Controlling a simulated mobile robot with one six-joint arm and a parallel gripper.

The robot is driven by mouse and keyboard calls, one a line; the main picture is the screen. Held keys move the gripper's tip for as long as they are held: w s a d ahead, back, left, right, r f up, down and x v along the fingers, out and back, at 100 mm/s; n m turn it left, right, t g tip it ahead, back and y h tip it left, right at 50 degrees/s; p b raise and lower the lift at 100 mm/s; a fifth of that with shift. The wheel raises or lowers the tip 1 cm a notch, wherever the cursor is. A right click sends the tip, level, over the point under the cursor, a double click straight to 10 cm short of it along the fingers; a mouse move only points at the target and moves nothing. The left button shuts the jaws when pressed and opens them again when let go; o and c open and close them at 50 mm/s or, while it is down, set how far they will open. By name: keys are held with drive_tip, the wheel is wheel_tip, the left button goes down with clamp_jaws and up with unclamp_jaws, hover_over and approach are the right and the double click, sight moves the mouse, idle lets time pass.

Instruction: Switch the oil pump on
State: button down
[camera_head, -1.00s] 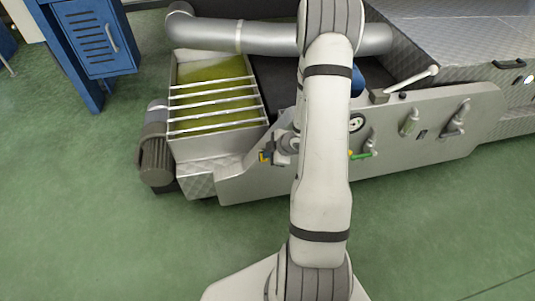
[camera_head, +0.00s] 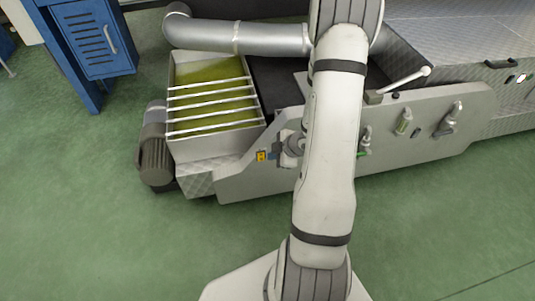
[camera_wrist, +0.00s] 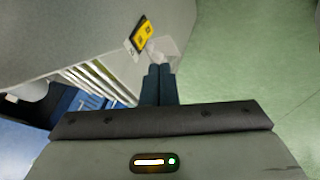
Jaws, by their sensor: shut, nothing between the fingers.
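A small yellow plate with dark marks (camera_head: 261,156) is on the side panel of the steel machine, near its left end. In the wrist view the yellow plate (camera_wrist: 144,33) shows at top centre, with a small white tag beside it. My gripper (camera_wrist: 160,68) is shut and empty, its dark blue fingers together, with the tips just below the plate in the picture. A pale, blurred shape (camera_wrist: 155,52) lies at the fingertips; I cannot tell whether they touch it. In the head view my gripper (camera_head: 275,155) is beside the plate, partly hidden by my arm.
An open tank (camera_head: 264,118) of green-yellow oil with white bars stands at the left. A finned grey motor (camera_head: 155,158) is beside it. Several valves (camera_head: 404,123) and a white-knobbed lever (camera_head: 405,82) are at the right. Green floor in front is clear.

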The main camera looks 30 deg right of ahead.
drive_tip(key=p+v, duration=0.1)
drive_tip(key=v, duration=0.2)
drive_tip(key=p+v, duration=0.1)
drive_tip(key=v, duration=0.1)
drive_tip(key=shift+w+d+r, duration=0.2)
drive_tip(key=shift+r, duration=0.35)
